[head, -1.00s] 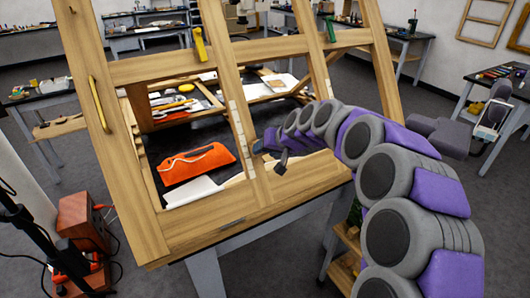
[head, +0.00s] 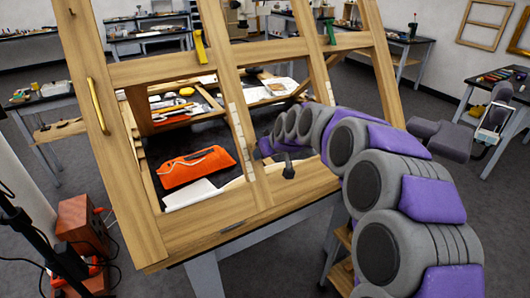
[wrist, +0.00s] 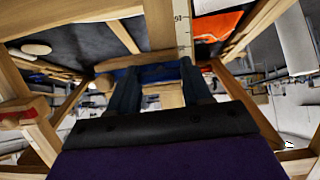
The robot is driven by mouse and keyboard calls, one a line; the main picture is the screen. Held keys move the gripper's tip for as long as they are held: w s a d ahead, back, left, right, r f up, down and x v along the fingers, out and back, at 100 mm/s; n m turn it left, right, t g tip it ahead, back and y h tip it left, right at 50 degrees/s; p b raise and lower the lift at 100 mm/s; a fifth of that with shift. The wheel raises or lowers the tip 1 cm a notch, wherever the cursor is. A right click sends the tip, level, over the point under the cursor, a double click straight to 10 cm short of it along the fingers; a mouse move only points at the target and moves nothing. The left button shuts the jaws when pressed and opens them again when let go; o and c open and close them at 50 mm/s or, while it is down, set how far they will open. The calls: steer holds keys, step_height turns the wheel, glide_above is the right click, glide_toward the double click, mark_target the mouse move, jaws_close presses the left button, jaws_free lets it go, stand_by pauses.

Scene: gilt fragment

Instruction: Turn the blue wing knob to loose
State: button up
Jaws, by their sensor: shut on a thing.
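The blue wing knob (wrist: 150,72) shows in the wrist view as a blue band against the wooden frame, between and behind my fingers. My gripper (wrist: 154,84) is shut on it, with one dark finger on each side. The fingers partly cover the knob, so its exact angle cannot be told. In the head view my gripper (head: 264,149) is at the middle upright of the large wooden frame (head: 150,218), low beside a pale scale strip. The knob is too small and covered there to make out clearly.
A yellow knob (head: 200,47) and a green knob (head: 330,32) sit on the frame's upper rail. An orange pouch (head: 195,166) lies behind the frame's opening. A reddish-brown box (head: 83,228) stands at the lower left. Wooden bars surround my gripper closely.

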steer(key=o, duration=1)
steer(key=shift+o, duration=0.2)
steer(key=p+v, duration=0.3)
steer(key=v, duration=1.4)
steer(key=shift+p, duration=0.3)
steer(key=shift+r, duration=0.1)
steer(key=s+d+f+m+g+h, duration=0.1)
steer(key=s+d+f+m+g, duration=0.1)
steer(key=s, duration=1.1)
steer(key=s+d+f+m+g+h, duration=0.2)
steer(key=s+d+f+g, duration=0.2)
steer(key=s, duration=0.9)
steer(key=s+d+f+m+g+h, duration=0.1)
steer(key=s+d+f+m+g, duration=0.2)
steer(key=s, duration=1.1)
steer(key=d+f, duration=0.3)
steer(key=f, duration=0.2)
steer(key=shift+d+f+h, duration=0.35)
steer(key=shift+f+h, duration=0.05)
